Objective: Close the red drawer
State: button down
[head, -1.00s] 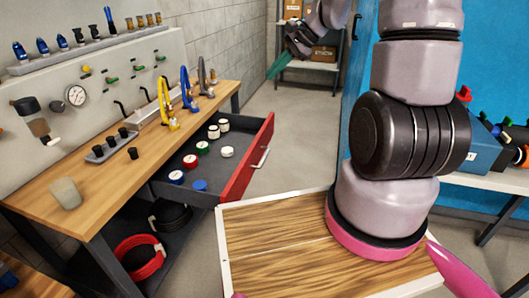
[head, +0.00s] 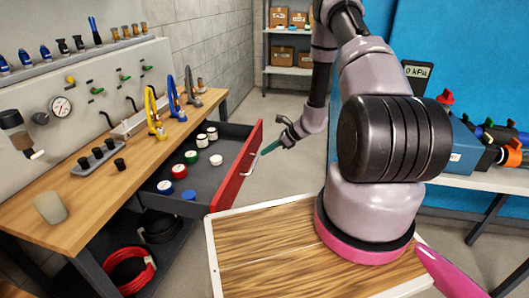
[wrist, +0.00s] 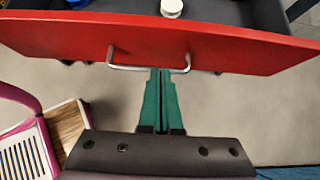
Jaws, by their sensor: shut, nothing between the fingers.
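The wooden workbench (head: 75,200) carries clamps, small black parts and a beige cup (head: 49,207). Red and black hose coils lie below it. A shelf with boxes (head: 290,45) stands at the back. Grey floor is clear beyond the drawer.

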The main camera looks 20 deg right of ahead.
jog(key=x, duration=0.7)
jog(key=shift+w+a+f, duration=0.1)
jog(key=shift+a+f, duration=0.15)
jog(key=shift+f, duration=0.05)
